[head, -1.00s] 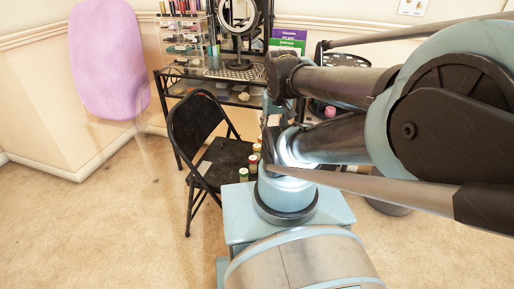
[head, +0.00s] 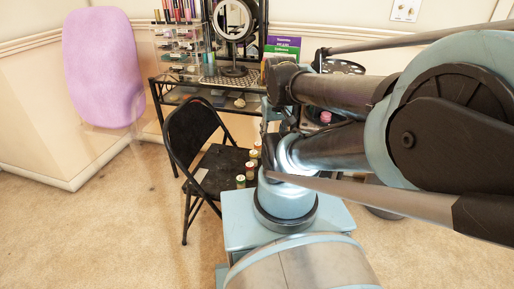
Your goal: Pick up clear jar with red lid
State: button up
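Several small jars stand on the seat of the black folding chair in the head view, along its right side. One jar (head: 252,167) and a nearer jar (head: 240,181) show clear or pale sides with coloured lids. Some lids farther back look reddish, but they are too small for me to tell which jar is the clear one with the red lid. My arm covers the area just right of them. I cannot make out my gripper; my arm's end is hidden behind its own links.
The black folding chair (head: 194,131) stands before a dark desk (head: 157,99) with a round mirror (head: 232,18) and a clear organizer (head: 178,47). A pink-topped item (head: 326,117) shows between my arm links. A purple panel (head: 103,67) is at left. Carpet at front left is clear.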

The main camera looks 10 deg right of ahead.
aim_at(250, 166)
jog(key=u, duration=0.6)
jog(key=k, duration=1.4)
jog(key=z, duration=0.75)
